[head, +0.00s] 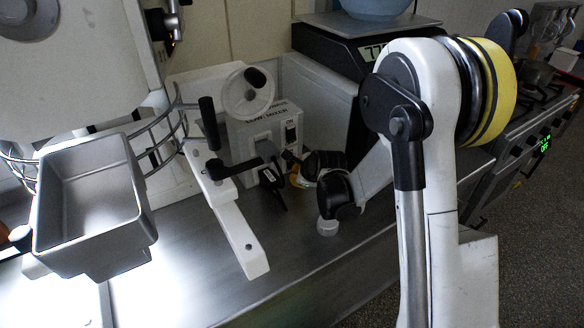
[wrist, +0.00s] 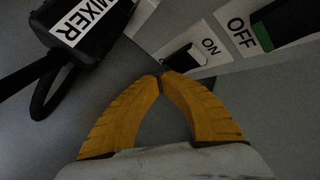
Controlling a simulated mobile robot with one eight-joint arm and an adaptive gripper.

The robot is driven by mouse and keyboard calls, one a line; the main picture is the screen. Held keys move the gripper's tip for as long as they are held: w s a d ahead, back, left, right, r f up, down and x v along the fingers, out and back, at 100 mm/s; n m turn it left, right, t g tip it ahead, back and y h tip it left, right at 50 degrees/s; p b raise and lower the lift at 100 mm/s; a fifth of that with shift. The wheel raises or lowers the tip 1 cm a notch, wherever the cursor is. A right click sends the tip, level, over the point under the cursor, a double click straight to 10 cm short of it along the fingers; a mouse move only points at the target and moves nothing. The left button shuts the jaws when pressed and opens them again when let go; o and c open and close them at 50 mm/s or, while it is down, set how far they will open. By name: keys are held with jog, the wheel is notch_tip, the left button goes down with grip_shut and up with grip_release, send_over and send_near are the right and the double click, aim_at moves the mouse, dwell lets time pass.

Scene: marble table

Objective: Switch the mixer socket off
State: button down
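In the wrist view, my gripper (wrist: 160,78) has its two orange fingertips together, with nothing seen between them. The tips are close below a white socket switch (wrist: 188,55) with a dark part and the word ON beside it. Whether they touch it, I cannot tell. A black plug (wrist: 85,22) labelled MIXER, with a black cable, is at the upper left. In the head view, a black piece with a small white label (head: 270,178) is below the white mixer box. My gripper's fingers are mostly hidden there behind the dark wrist.
Another switch plate marked OFF (wrist: 243,32), with a black and green part, is at the upper right in the wrist view. The white mixer box (head: 262,130) has a handwheel (head: 248,93) and levers. A scale (head: 345,45) stands behind on the right. The steel counter (head: 290,265) is clear in front.

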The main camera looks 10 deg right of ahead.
jog(key=shift+w+a, duration=0.1)
jog(key=shift+w, duration=0.2)
dwell(0.5)
jog(key=shift+s, duration=0.15)
jog(key=shift+s+d, duration=0.25)
jog(key=shift+s, duration=0.3)
jog(key=shift+s+d+r+b, duration=0.15)
jog(key=shift+s+d, duration=0.1)
jog(key=shift+s, duration=0.55)
jog(key=shift+s+d+r+b, duration=0.1)
jog(key=shift+s+d, duration=0.15)
jog(key=shift+s, duration=0.55)
jog(key=shift+s+d+r+b, duration=0.15)
jog(key=shift+s+d, duration=0.1)
jog(key=shift+s, duration=0.55)
